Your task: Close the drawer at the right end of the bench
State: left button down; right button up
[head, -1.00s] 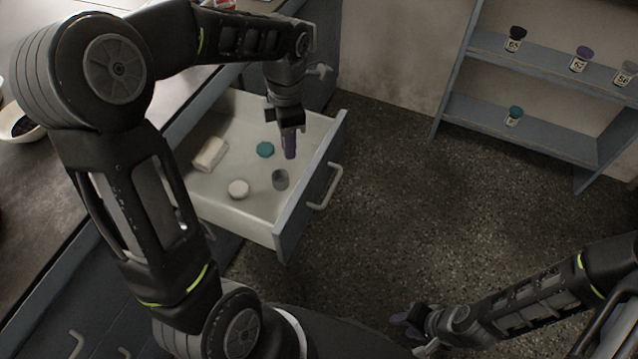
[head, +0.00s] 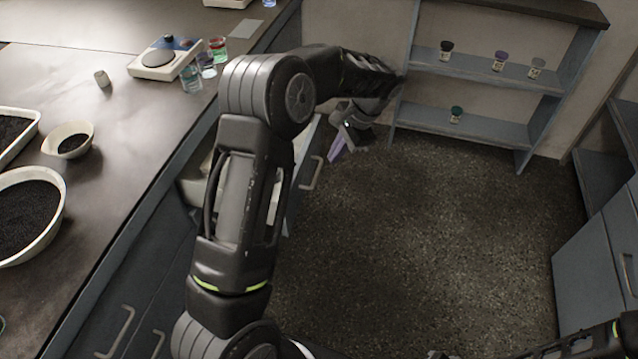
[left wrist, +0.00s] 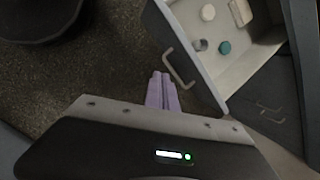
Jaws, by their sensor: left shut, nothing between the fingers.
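The drawer stands open from the bench's right end. In the head view my left arm hides much of it, but its front's handle (head: 313,172) shows. The left wrist view shows the drawer front (left wrist: 186,38), its handle (left wrist: 178,70) and the pale inside. My left gripper (head: 337,150) is shut and empty, outside the drawer in front of its face. In the left wrist view its lilac fingers (left wrist: 161,84) are together, close beside the handle in the picture; I cannot tell whether they touch it. Only a dark tip of my right gripper (head: 437,355) shows at the bottom edge.
In the drawer lie a white disc (left wrist: 208,12), a grey cup (left wrist: 200,45), a teal lid (left wrist: 225,47) and a cream block (left wrist: 240,12). A scale (head: 165,60) and bowls stand on the bench. A blue shelf (head: 470,125) stands behind. Floor beyond the drawer is clear.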

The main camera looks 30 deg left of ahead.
pick_arm(q)
jog(key=m, duration=0.8)
jog(key=shift+r, duration=0.4)
pick_arm(e)
jog(key=shift+s+d, duration=0.3)
jog(key=shift+s, duration=0.1)
pick_arm(q)
jog(key=shift+f, duration=0.1)
jog(key=p, duration=0.1)
send_over(299, 181)
jog(key=d, duration=0.3)
jog(key=f, duration=0.9)
jog(key=shift+w, duration=0.35)
jog(key=shift+s+a+f, duration=0.1)
jog(key=shift+a, duration=0.2)
pick_arm(e)
jog(key=shift+r, duration=0.75)
pick_arm(q)
jog(key=shift+a, duration=0.1)
